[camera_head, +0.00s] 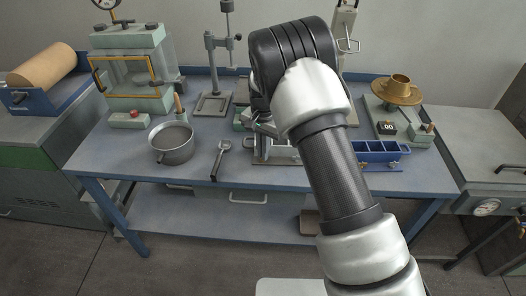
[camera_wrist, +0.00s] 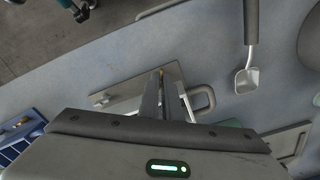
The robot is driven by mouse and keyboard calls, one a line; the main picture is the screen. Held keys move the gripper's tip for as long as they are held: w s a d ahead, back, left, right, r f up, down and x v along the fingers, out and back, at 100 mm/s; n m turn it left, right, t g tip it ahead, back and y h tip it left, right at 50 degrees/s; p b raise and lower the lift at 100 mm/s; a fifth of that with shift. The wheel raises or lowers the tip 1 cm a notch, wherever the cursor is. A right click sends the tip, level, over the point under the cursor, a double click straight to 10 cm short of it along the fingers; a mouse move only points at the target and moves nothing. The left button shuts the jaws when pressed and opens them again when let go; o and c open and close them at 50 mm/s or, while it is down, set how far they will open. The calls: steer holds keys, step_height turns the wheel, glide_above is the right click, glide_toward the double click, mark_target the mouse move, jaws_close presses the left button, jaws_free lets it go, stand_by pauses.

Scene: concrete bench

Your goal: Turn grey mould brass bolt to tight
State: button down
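The grey mould (camera_head: 277,152) stands near the front middle of the blue bench, partly hidden by my arm. In the wrist view its flat grey plate (camera_wrist: 115,95) and a loop-shaped handle (camera_wrist: 205,100) show around my fingers. A small brass-coloured spot (camera_wrist: 161,72), which may be the bolt, shows right at my fingertips; most of it is hidden. My gripper (camera_wrist: 163,82) points down over the mould, its two dark fingers close together. I cannot tell whether they touch the brass part or hold it. In the head view my wrist hides the fingers.
A grey metal pot (camera_head: 172,146) and a scoop-like tool (camera_head: 220,160) lie left of the mould. A blue compartment tray (camera_head: 380,152) and a scale with a brass dish (camera_head: 397,90) stand right. A glass-fronted case (camera_head: 133,75) and stands are behind. The front bench edge is close.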

steer(key=c, duration=2.3)
jaws_free()
steer(key=shift+o, duration=0.2)
steer(key=shift+r, duration=0.15)
step_height(320, 180, up, 17)
steer(key=p, duration=0.1)
steer(key=shift+r, duration=0.15)
